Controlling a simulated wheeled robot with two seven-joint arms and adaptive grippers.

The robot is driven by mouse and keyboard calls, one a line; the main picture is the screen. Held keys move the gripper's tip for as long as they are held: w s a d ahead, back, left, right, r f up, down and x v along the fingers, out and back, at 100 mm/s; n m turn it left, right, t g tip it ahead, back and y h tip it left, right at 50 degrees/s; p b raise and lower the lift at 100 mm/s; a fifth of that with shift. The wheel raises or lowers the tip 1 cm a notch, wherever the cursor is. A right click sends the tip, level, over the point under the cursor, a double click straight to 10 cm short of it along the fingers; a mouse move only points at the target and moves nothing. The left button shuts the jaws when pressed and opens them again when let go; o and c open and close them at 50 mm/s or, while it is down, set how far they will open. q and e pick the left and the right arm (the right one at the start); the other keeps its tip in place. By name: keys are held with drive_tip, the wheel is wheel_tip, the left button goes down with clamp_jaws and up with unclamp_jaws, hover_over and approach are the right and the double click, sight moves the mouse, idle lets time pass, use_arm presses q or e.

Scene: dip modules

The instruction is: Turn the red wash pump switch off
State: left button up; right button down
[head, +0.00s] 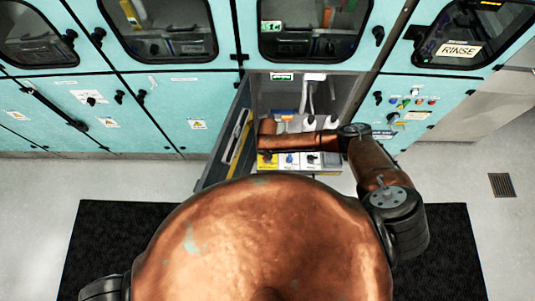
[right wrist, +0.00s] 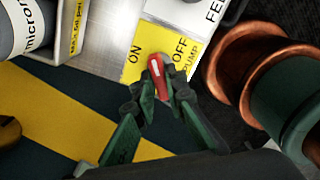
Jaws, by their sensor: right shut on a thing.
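The red wash pump switch (right wrist: 157,76) sits on a yellow plate (right wrist: 133,68) in the right wrist view. ON is printed left of it and OFF right of it, with PUMP near OFF. The red handle lies between the two words, its upper end leaning slightly toward ON. My right gripper (right wrist: 163,92) is shut on the handle, one finger on each side, hiding its lower part. In the head view my right arm reaches into the open cabinet above the yellow plate (head: 267,161), and the switch is hard to make out. My left gripper is out of view.
A white FEED-type plate (right wrist: 200,10), partly cut off, adjoins the yellow one. The cabinet door (head: 228,140) is open at left. A dark mat (head: 445,240) lies on the floor.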

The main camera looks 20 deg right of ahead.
drive_tip(key=m+p, duration=0.1)
drive_tip(key=m, duration=0.3)
drive_tip(key=shift+p, duration=0.3)
drive_tip(key=shift+m+p, duration=0.5)
drive_tip(key=shift+m, duration=1.2)
drive_tip(key=c, duration=2)
unclamp_jaws()
drive_tip(key=shift+o, duration=0.2)
wheel_tip(320, 180, up, 12)
